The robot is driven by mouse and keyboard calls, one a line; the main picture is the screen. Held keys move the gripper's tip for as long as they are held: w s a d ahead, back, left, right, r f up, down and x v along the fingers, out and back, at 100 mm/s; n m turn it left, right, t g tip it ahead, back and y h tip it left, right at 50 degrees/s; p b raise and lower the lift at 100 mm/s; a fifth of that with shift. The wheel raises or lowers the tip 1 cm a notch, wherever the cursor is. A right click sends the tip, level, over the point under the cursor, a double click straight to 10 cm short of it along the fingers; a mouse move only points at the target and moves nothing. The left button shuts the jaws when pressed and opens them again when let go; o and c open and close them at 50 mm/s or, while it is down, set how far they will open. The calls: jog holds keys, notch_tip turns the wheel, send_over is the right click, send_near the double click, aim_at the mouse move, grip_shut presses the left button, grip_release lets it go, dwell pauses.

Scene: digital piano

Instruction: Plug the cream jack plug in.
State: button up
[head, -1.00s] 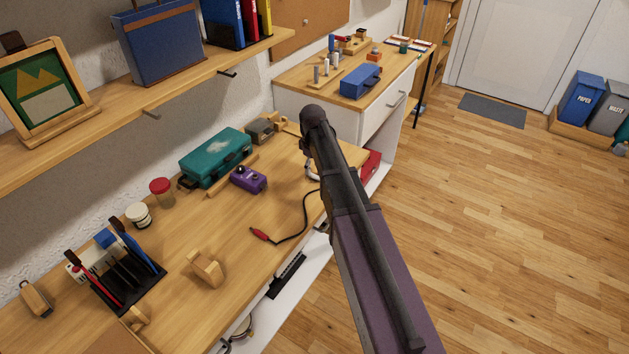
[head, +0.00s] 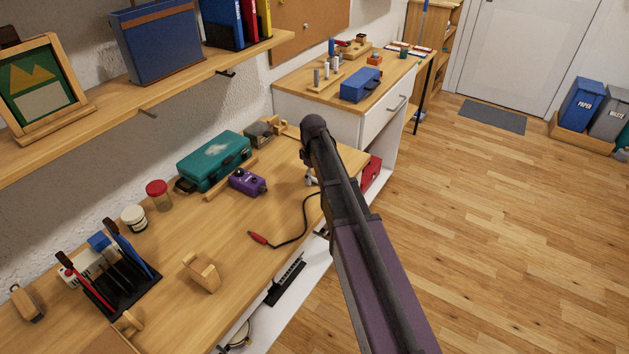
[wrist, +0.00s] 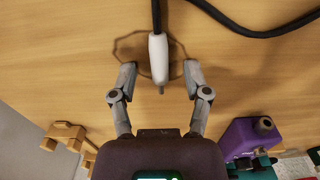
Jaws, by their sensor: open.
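The cream jack plug (wrist: 158,58) lies between the open fingers of my gripper (wrist: 159,76) in the wrist view. Its metal tip points down the picture and its black cable runs up from it. A gap shows on both sides of the plug, so neither finger touches it. I cannot tell how far it is above the desk. In the head view my arm hides the plug and most of my gripper (head: 310,178). A purple pedal box (head: 247,181) stands on the desk; it also shows in the wrist view (wrist: 243,138), with a round grey fitting.
A red plug (head: 258,238) on a black cable lies on the desk (head: 235,215). A teal case (head: 213,160), two jars, a wooden stand (head: 203,272) and a tool rack (head: 120,285) stand around it. A second desk with a blue box (head: 361,86) is behind.

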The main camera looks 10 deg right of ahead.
aim_at(313, 178)
jog(key=shift+c, duration=0.2)
grip_shut()
jog(key=shift+r, duration=0.1)
notch_tip(313, 178, up, 3)
jog(key=p, duration=0.3)
jog(key=shift+r, duration=0.15)
jog(key=shift+s+r+p, duration=0.1)
jog(key=shift+r+p, duration=0.2)
jog(key=shift+p, duration=0.25)
jog(key=s, duration=1.5)
jog(key=shift+s+r+p, duration=0.4)
jog(key=shift+r+p, duration=0.05)
jog(key=shift+w, duration=0.1)
